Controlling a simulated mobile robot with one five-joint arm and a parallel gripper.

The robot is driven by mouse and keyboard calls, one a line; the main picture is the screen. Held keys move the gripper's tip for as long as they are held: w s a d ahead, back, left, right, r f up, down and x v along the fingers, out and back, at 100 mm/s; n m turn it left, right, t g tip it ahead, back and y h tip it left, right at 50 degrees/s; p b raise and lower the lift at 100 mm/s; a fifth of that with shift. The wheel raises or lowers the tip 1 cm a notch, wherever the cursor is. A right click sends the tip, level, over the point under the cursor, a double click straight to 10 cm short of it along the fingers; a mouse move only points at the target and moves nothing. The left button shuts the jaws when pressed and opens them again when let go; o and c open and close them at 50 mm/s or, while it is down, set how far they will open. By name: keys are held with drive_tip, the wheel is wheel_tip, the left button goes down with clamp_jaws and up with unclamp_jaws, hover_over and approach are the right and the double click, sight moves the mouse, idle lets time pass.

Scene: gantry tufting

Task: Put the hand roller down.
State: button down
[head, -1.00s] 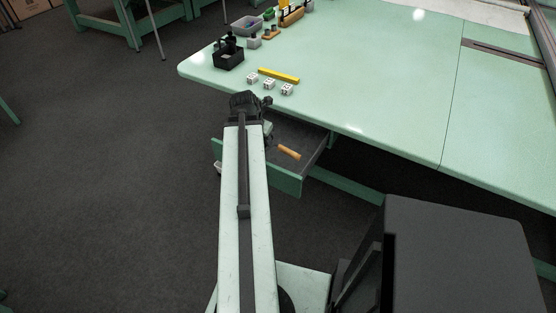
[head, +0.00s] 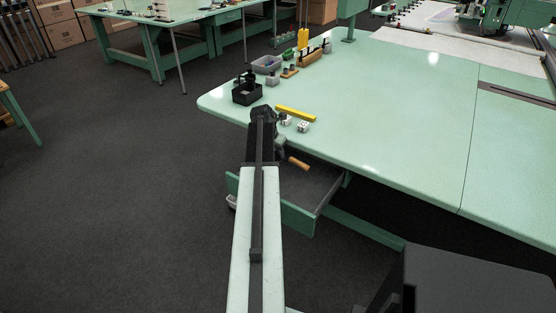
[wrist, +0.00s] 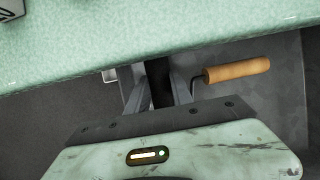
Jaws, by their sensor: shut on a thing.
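The hand roller shows a wooden handle (head: 299,163) and, in the wrist view (wrist: 237,71), a thin bent metal rod running from the handle to my gripper (wrist: 162,88). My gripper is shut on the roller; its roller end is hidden. In the head view my gripper (head: 279,152) is mostly hidden beside my arm, at the table's front edge. The roller is held over the open drawer (head: 325,190) under the green table (head: 390,110), with the handle pointing right.
White dice-like blocks (head: 303,126) and a yellow bar (head: 296,114) lie near the table edge. A black caddy (head: 246,94), a grey bin (head: 266,64) and small tools stand behind. The table's middle and right are clear. The drawer front (head: 270,203) sticks out.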

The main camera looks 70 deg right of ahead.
wheel_tip(320, 180, down, 4)
drive_tip(key=b, duration=0.3)
drive_tip(key=shift+b, duration=0.35)
drive_tip(key=shift+r, duration=0.25)
drive_tip(key=shift+f, duration=0.15)
drive_tip(key=c, duration=1.1)
unclamp_jaws()
drive_tip(key=shift+r+p, duration=0.35)
drive_tip(key=shift+p, duration=0.1)
drive_tip(key=p+v, duration=1)
drive_tip(key=v, duration=0.1)
drive_tip(key=shift+a+r+p, duration=0.2)
drive_tip(key=shift+r+p, duration=0.1)
